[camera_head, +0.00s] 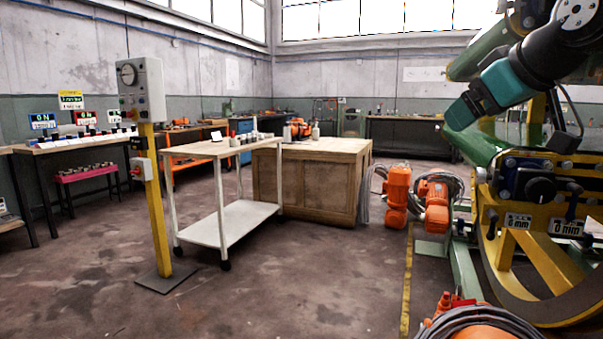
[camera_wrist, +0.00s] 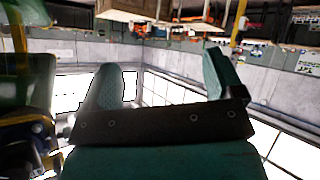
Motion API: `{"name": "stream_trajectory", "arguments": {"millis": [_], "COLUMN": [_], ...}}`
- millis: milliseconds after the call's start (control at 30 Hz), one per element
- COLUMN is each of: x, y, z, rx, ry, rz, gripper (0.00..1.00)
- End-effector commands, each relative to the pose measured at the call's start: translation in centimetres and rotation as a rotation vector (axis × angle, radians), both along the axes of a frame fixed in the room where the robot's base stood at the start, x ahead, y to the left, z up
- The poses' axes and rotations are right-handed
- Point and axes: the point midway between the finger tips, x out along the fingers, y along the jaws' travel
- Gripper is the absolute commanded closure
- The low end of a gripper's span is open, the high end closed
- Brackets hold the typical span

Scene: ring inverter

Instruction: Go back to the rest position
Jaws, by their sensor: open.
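My gripper (camera_wrist: 158,65) shows in the wrist view as two teal fingers spread wide apart on a dark bar. Nothing is between the fingers. In the head view my gripper (camera_head: 464,110) is at the upper right, on the end of my black and teal arm. It is raised in the air and tilted down to the left, in front of the green and yellow machine (camera_head: 540,240). The exact gap between the fingers is hard to make out from the head view.
A white trolley (camera_head: 245,218) stands left of a wooden cabinet (camera_head: 305,185). A yellow post (camera_head: 155,205) bears a grey control box (camera_head: 141,90). Orange motors (camera_head: 397,190) and cables lie near the machine. The floor at front left is clear. The wrist view is upside down.

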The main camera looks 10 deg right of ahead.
Motion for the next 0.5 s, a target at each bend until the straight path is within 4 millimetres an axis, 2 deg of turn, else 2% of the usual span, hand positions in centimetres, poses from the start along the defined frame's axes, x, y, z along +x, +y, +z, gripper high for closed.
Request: {"name": "stream_trajectory", "arguments": {"millis": [33, 133, 200, 300, 500], "x": [-0.5, -2.6, -4.9, -8.6, -16.1], "y": [3.1, 8.4, 11.6, 15.1, 19.1], "z": [-3.2, -8.9, -12.5, -16.7, -22.6], "rx": [0.047, 0.123, 0.16, 0.189, 0.189], "ry": [0.082, 0.249, 0.366, 0.519, 0.775], "rz": [0.063, 0.159, 0.221, 0.287, 0.381], "gripper": [0.13, 0.13, 0.13, 0.13, 0.13]}}
